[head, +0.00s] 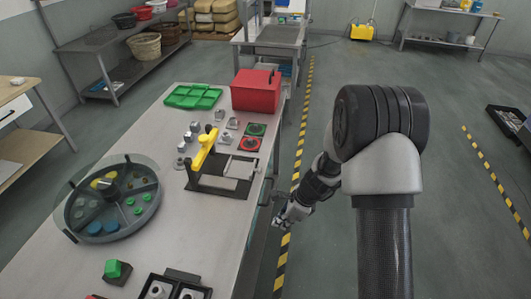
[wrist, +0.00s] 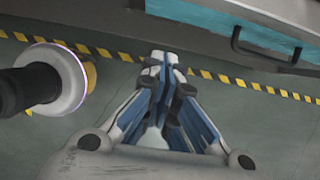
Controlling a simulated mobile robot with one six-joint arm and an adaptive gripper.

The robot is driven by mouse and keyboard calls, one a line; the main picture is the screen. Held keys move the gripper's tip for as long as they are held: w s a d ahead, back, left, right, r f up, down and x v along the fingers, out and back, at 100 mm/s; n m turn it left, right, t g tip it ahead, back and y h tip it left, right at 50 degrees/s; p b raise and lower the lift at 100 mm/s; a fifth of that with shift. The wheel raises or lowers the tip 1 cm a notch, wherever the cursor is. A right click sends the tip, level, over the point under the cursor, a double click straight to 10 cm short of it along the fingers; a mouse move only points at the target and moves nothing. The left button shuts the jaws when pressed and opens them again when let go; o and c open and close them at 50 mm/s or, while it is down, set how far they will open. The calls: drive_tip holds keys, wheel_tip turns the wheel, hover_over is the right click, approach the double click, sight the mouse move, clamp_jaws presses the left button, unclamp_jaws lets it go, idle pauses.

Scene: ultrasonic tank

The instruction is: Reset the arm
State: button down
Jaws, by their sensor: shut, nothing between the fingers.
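In the head view my arm rises at the right and bends down beside the workbench. My gripper (head: 282,220) hangs low past the bench's right edge, over the floor near the striped tape. In the wrist view my gripper (wrist: 164,60) points away from me with its fingers together and nothing between them. Part of my own arm shows at the left of the wrist view.
The workbench (head: 225,220) carries a round divided tray (head: 157,204), a yellow-handled fixture (head: 205,148), a red box (head: 257,90) and a green tray (head: 193,96). A handle (wrist: 262,54) is close ahead in the wrist view. Floor at right is mostly clear.

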drive_tip(key=s+r+n+t, duration=0.1)
drive_tip(key=s+r+n, duration=0.35)
drive_tip(key=r, duration=0.65)
drive_tip(key=s+r+n, duration=0.4)
drive_tip(key=r+n, duration=0.2)
drive_tip(key=r, duration=0.5)
drive_tip(key=s+d+r+n+t+h, duration=0.1)
drive_tip(key=s+r+n, duration=0.3)
drive_tip(key=s, duration=0.4)
drive_tip(key=s+d+r+n+t+h, duration=0.1)
drive_tip(key=s+d+r+n+h, duration=0.2)
drive_tip(key=s, duration=0.6)
drive_tip(key=shift+d+r+n, duration=0.45)
drive_tip(key=shift+r+n, duration=0.6)
drive_tip(key=shift+n, duration=0.8)
drive_tip(key=shift+s, duration=0.1)
